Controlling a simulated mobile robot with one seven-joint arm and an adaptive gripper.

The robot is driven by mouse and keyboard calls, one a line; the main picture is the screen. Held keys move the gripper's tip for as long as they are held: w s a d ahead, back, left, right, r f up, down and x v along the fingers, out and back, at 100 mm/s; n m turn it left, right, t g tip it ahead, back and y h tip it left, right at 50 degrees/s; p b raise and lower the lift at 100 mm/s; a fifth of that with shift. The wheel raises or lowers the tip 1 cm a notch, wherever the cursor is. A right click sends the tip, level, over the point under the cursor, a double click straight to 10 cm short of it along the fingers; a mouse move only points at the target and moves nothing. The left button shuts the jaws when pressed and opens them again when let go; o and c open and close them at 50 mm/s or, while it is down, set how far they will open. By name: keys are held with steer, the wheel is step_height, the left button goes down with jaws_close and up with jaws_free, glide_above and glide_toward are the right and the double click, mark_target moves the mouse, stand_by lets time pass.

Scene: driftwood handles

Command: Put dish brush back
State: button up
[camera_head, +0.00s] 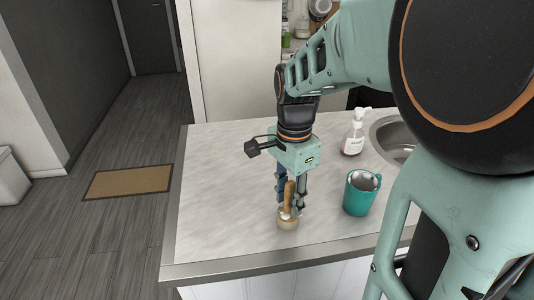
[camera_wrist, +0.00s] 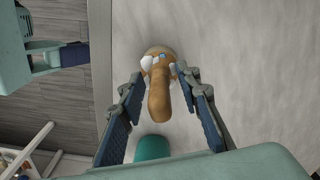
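The dish brush (camera_head: 289,193) has a brown wooden handle and stands roughly upright at a small tan round base (camera_head: 288,221) on the counter. I cannot tell whether that base is the brush head or a holder. In the wrist view the handle (camera_wrist: 159,95) points toward the camera, with white and blue bits by the tan base (camera_wrist: 160,51). My gripper (camera_head: 291,200) points down over the brush. Its two fingers (camera_wrist: 161,80) stand on either side of the handle, open, with gaps visible on both sides.
A teal mug (camera_head: 361,194) stands close to the right of my gripper. A soap bottle (camera_head: 353,136) and a sink (camera_head: 390,134) lie farther back right. The counter (camera_head: 222,185) is clear to the left, and its front edge is near the brush.

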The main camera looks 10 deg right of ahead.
step_height(320, 180, up, 12)
steer(key=shift+r+p, duration=0.2)
steer(key=shift+p, duration=0.45)
